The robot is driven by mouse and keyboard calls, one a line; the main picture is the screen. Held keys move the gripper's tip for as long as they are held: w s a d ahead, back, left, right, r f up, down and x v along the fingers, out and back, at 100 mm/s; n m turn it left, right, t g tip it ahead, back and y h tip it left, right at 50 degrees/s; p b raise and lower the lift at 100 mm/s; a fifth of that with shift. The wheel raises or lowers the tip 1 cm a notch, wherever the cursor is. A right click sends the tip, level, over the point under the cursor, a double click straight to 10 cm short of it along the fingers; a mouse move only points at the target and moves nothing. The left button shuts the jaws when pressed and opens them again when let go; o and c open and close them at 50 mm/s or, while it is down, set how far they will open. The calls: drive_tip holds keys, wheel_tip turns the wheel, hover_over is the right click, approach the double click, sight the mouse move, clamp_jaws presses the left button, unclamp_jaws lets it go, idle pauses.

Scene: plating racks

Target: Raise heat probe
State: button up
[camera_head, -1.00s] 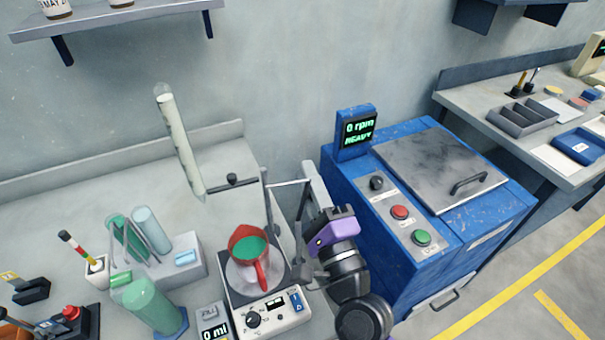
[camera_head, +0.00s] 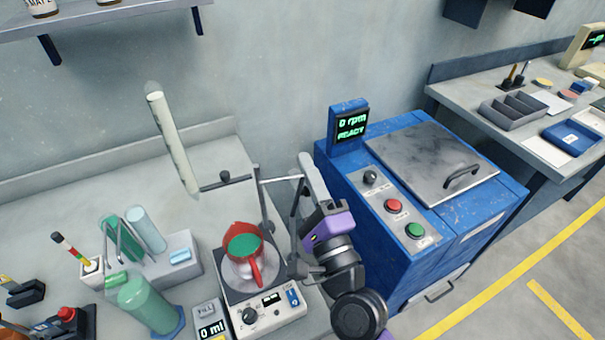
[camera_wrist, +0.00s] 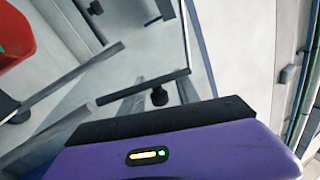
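A red beaker with green liquid (camera_head: 243,247) stands on a hotplate (camera_head: 264,312); its red side also shows in the wrist view (camera_wrist: 14,38). A dark upright stand rod (camera_head: 265,205) rises behind the beaker, with thin crossbars near its top. I cannot tell which thin part is the heat probe. My gripper (camera_head: 298,232), with a purple body, is just right of the beaker and stand, close to the thin bars. In the wrist view a thin bar (camera_wrist: 150,84) with a dark knob (camera_wrist: 159,97) lies just beyond my gripper's dark edge. Its fingertips are not clear.
A tilted pale tube (camera_head: 172,145) stands behind the hotplate. A green cylinder (camera_head: 150,305) and a grey rack (camera_head: 182,268) are at left. A blue machine (camera_head: 345,190) with buttons stands close at right, reading 0 rpm. Bare bench lies at the back left.

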drive_tip(key=b+v, duration=0.3)
drive_tip(key=v, duration=0.4)
drive_tip(key=shift+s+d, duration=0.15)
drive_tip(key=shift+s, duration=0.15)
drive_tip(key=shift+f, duration=0.1)
